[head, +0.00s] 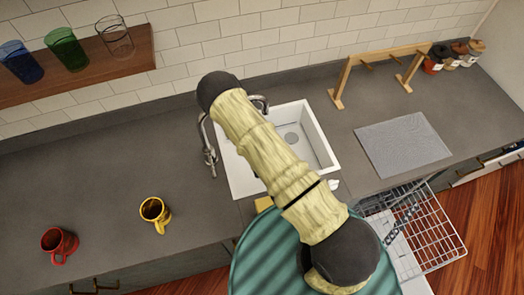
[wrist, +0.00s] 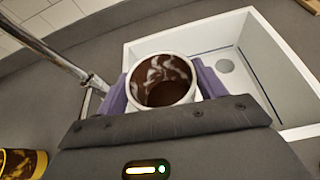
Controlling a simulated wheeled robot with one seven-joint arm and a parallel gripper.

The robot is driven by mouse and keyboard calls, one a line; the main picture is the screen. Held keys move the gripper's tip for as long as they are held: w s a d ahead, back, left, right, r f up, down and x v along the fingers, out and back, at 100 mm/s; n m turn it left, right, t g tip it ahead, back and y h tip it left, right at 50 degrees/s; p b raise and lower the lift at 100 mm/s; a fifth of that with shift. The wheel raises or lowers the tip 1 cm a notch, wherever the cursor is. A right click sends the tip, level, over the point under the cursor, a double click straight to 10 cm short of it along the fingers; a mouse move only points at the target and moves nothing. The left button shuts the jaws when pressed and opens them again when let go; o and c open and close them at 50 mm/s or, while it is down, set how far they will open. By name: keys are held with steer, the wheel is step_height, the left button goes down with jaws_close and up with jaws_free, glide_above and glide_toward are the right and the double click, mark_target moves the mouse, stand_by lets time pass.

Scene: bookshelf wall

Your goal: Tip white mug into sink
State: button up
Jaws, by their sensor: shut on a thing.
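The white mug (wrist: 161,84) is between the purple fingers of my gripper (wrist: 163,90) in the wrist view, and they are shut on it. Its white rim faces the camera, and the inside is dark brown with pale streaks. The white sink (wrist: 283,62) lies behind and to the right of the mug in the wrist view. In the head view the sink (head: 318,135) is partly covered by my arm, which hides the gripper and most or all of the mug. I cannot tell whether the mug is directly over the basin.
A metal faucet (head: 209,152) stands at the sink's left edge. A yellow mug (head: 153,210) and a red mug (head: 59,243) stand on the left counter. A grey mat (head: 402,145) and wooden rack (head: 345,80) are on the right. An open dishwasher rack (head: 430,232) juts out below.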

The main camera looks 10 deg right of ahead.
steer(key=shift+w+d+f+m+g+y+b, duration=0.25)
steer(key=shift+w+d+m+b, duration=0.15)
steer(key=shift+w+d, duration=0.15)
steer(key=shift+w+d+f+m+g+y+b, duration=0.1)
steer(key=shift+w+d+m+g+y+b, duration=0.25)
steer(key=shift+d, duration=0.2)
steer(key=w+d+f+m+g+y+b, duration=0.2)
steer(key=w+d+f+g+b, duration=0.1)
steer(key=b, duration=0.8)
steer(key=shift+w+d+f+m, duration=0.35)
steer(key=shift+d+f, duration=0.2)
steer(key=shift+d, duration=0.1)
steer(key=shift+y, duration=0.3)
steer(key=shift+w+d+f+m+g+y+p, duration=0.2)
steer(key=shift+d+f+m+g+y, duration=0.15)
steer(key=shift+f, duration=0.1)
steer(key=shift+w+d+f+m+g+y+p, duration=0.2)
steer(key=shift+f+m+g+y, duration=0.05)
steer(key=shift+f+m, duration=0.15)
